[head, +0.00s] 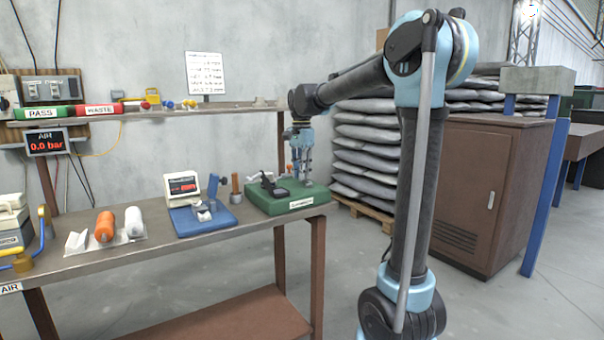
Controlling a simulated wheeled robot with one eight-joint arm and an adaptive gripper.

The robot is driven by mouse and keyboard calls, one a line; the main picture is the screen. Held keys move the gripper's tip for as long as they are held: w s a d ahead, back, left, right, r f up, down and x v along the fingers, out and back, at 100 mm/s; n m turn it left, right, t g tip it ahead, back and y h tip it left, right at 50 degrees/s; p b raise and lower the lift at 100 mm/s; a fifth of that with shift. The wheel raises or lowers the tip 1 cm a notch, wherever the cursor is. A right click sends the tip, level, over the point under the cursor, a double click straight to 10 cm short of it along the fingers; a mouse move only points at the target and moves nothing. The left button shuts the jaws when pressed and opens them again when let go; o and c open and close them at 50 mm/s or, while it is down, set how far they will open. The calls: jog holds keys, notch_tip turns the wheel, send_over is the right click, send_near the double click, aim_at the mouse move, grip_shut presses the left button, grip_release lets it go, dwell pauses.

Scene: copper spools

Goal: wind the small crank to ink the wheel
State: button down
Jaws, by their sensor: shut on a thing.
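A green-based bench device (261,203) with a white label on its front stands at the right end of the metal bench. A black mechanism (272,187) sits on its top; the ink wheel is too small to make out. My gripper (303,177) points down over the right back part of the green base. Its fingers are shut on what appears to be the small crank, which they mostly hide. The crank's angle cannot be told.
Left of it on the bench (140,258) are a blue-based device (205,219) with a small display, an orange spool (105,227) and a white spool (134,222). A copper-coloured post (235,184) stands close by. A shelf (180,113) runs behind. Stacked sacks (370,150) and a brown cabinet (480,195) are at right.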

jog(key=shift+a+n, duration=0.25)
jog(key=shift+n, duration=0.25)
jog(key=shift+s+n, duration=0.15)
jog(key=shift+n, duration=0.35)
jog(key=n, duration=0.2)
jog(key=s+n, duration=0.1)
jog(key=n, duration=0.1)
jog(key=shift+s+a, duration=0.1)
jog(key=shift+a, duration=0.15)
jog(key=n, duration=0.1)
jog(key=s+n, duration=0.1)
jog(key=shift+n, duration=0.4)
jog(key=n, duration=0.1)
jog(key=s+n, duration=0.1)
jog(key=n, duration=0.1)
jog(key=shift+d+n, duration=0.2)
jog(key=shift+n, duration=0.1)
jog(key=n, duration=0.2)
jog(key=s+n, duration=0.1)
jog(key=n, duration=0.1)
jog(key=d+n, duration=0.1)
jog(key=shift+s+d+n, duration=0.1)
jog(key=shift+s+n, duration=0.05)
jog(key=shift+n, duration=0.25)
jog(key=n, duration=0.1)
jog(key=d+n, duration=0.1)
jog(key=n, duration=0.1)
jog(key=shift+s, duration=0.2)
jog(key=shift+d+n, duration=0.2)
jog(key=shift+n, duration=0.9)
